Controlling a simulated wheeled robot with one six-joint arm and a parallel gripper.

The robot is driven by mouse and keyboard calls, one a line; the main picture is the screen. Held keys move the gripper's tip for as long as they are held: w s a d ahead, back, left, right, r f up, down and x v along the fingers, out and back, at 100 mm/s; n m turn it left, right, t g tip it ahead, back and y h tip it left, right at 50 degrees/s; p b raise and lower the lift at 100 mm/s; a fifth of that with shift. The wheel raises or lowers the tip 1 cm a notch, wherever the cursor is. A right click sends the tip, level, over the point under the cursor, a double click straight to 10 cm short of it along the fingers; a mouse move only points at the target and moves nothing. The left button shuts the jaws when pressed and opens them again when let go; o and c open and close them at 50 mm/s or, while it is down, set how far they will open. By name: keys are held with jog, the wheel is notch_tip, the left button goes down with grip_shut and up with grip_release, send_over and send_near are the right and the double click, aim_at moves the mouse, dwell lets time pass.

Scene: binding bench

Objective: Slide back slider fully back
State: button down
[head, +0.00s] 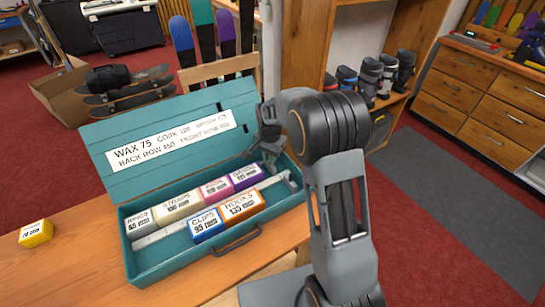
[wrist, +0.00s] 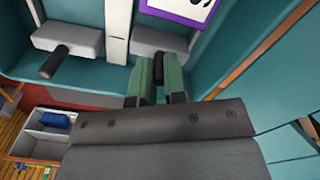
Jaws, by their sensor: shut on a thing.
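The teal toolbox (head: 160,265) stands open on the wooden bench, with a back and a front row of labelled packs split by a pale rail. In the wrist view the back slider is a grey block (wrist: 188,41) in the row with the purple pack (wrist: 180,9), with a dark knob. My gripper (wrist: 160,78) has its two green-grey fingers closed around that knob. The front slider (wrist: 65,38) lies across the pale rail (wrist: 116,32), its black knob free. In the head view my gripper (head: 266,150) reaches into the box's right end, hiding the back slider.
Back-row packs include grey, cream, pink and purple (head: 245,177) ones. Blue (head: 206,225) and orange (head: 240,206) packs stand in the front row. The raised lid (head: 170,135) leans behind. A yellow pack (head: 36,233) sits on the bench at left.

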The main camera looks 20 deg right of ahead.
jog(key=shift+w+d, duration=0.25)
jog(key=shift+d, duration=0.8)
jog(key=c, duration=1.2)
grip_release()
jog(key=shift+o, duration=0.2)
jog(key=shift+r, duration=0.1)
notch_tip(320, 180, up, 14)
jog(key=shift+w+f, duration=0.1)
jog(key=shift+f, duration=0.1)
